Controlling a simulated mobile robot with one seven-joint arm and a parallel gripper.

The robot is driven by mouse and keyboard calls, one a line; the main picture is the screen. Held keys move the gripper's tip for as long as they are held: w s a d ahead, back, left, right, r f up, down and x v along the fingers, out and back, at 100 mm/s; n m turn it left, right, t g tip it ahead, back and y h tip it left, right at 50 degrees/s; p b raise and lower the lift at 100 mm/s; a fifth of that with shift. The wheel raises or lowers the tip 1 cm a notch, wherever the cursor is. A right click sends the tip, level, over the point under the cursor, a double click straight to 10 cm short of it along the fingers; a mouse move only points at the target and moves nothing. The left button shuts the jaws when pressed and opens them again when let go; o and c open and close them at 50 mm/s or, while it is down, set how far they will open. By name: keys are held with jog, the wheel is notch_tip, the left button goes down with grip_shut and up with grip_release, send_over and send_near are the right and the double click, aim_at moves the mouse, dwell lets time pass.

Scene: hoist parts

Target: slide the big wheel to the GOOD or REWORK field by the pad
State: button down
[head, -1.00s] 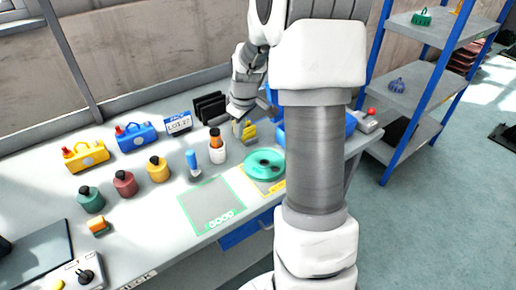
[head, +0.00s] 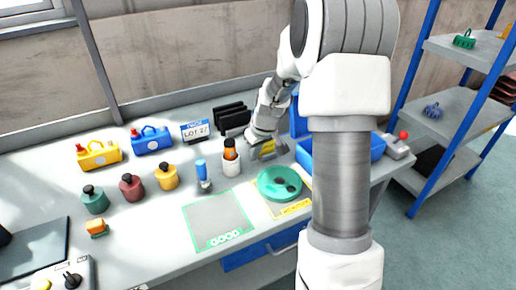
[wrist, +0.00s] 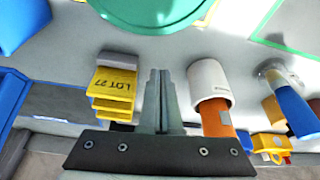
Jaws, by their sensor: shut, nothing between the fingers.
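The big wheel (head: 275,181) is a flat green disc with dark holes. It lies over the back part of the yellow-outlined REWORK field (head: 276,208); it also shows at the top of the wrist view (wrist: 150,10). The green-outlined GOOD field (head: 218,220) is empty, to the left. My gripper (wrist: 161,78) is shut and empty, behind the wheel and apart from it. In the wrist view its fingers are between a yellow LOT 27 block (wrist: 112,92) and a white cup (wrist: 208,82) with an orange bottle (wrist: 217,117). I cannot make out which thing is the pad.
The cup (head: 231,167) stands behind and left of the wheel, beside a blue-capped item (head: 202,175). Several coloured bottles (head: 131,187) stand farther left. A blue bin (head: 340,147) is to the right, partly behind my arm. Black racks (head: 232,119) stand at the back.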

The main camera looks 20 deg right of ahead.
aim_at(265, 174)
jog(key=shift+x, duration=1.2)
jog(key=s, duration=0.2)
jog(key=shift+s+d+r+b, duration=0.25)
jog(key=shift+s+d+b, duration=0.05)
jog(key=shift+s, duration=0.8)
jog(key=shift+s+d+b, duration=0.15)
jog(key=shift+s+b, duration=0.15)
jog(key=shift+s, duration=0.45)
jog(key=shift+s+d+b, duration=0.1)
jog(key=shift+s+b, duration=0.15)
jog(key=shift+s, duration=0.5)
jog(key=a+p+v, duration=0.1)
jog(key=p+v, duration=0.3)
jog(key=v, duration=1.3)
jog(key=shift+d+r, duration=0.35)
jog(key=shift+d, duration=0.1)
